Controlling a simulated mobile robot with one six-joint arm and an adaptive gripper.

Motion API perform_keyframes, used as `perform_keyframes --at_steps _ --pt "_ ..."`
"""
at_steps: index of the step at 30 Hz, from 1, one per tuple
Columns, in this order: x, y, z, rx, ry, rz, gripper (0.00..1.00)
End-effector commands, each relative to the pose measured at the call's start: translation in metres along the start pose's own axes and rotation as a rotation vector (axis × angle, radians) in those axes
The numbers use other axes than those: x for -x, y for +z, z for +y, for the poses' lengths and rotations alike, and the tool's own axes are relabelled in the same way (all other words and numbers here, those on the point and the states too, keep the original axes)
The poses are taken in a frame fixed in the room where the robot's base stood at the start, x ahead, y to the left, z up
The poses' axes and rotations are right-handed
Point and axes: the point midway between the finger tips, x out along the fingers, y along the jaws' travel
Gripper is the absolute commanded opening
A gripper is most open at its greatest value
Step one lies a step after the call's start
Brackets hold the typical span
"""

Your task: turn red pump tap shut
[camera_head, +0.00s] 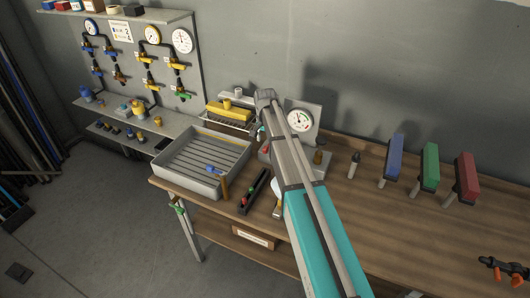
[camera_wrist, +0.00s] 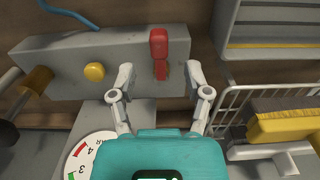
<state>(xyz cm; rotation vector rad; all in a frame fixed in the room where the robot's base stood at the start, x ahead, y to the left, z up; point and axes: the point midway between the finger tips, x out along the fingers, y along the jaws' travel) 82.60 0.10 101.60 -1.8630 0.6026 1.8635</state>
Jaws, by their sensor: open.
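The red pump tap (camera_wrist: 158,43) stands out from the right end of the grey pump block (camera_wrist: 75,55) in the wrist view, its handle pointing up and down in the picture. My gripper (camera_wrist: 160,74) is open, with one fingertip on each side of the tap's lower part. A gap shows between the tap and each finger; I cannot tell its depth relative to them. In the head view a small red part (camera_head: 265,148) shows beside my arm, which hides most of the pump block (camera_head: 309,166) and my gripper.
A yellow knob (camera_wrist: 94,72) sits on the block left of the tap. The dial gauge (camera_head: 300,120) is behind the block.

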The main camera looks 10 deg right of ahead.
Motion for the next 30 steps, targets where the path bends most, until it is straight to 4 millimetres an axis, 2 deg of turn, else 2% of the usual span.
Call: perform_keyframes --at_steps 1,15,30 --pt "-0.008 0.0 0.0 0.0 0.0 0.0 0.63" --pt "-0.041 -0.001 0.001 -0.001 0.0 0.0 0.63" --pt "-0.046 -0.001 0.001 -0.002 0.0 0.0 0.63"
